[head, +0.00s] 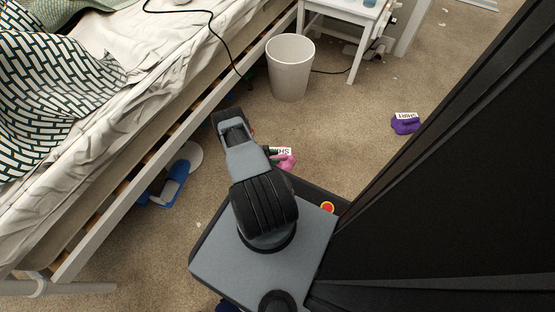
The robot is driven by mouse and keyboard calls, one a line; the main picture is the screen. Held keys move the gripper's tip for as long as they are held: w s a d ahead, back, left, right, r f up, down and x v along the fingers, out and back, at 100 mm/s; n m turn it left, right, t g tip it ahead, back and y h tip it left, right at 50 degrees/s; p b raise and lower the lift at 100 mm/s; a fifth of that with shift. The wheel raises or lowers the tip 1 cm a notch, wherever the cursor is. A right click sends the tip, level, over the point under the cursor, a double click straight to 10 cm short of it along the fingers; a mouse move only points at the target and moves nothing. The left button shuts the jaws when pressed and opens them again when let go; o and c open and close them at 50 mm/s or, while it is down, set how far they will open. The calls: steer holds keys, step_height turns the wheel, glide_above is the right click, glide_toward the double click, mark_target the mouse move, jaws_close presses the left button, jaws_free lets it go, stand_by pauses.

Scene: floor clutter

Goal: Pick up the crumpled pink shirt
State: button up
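The crumpled pink shirt (286,162) lies on the beige carpet just beyond my base, near the middle of the picture. A white label reading "SHIRT" (281,151) shows at its top, and part of the shirt is hidden behind my arm. My arm is folded over my base, left of the shirt and partly in front of it. The fingertips of my gripper are not visible, so its opening cannot be seen.
A bed (150,130) runs along the left, with a blue item (177,182) under its edge. A white bin (291,70) stands ahead beside a white table (345,14). A purple shirt (405,123) lies to the right. Carpet between bin and pink shirt is clear.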

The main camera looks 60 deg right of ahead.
steer(key=c, duration=0.6)
steer(key=shift+r, duration=0.1)
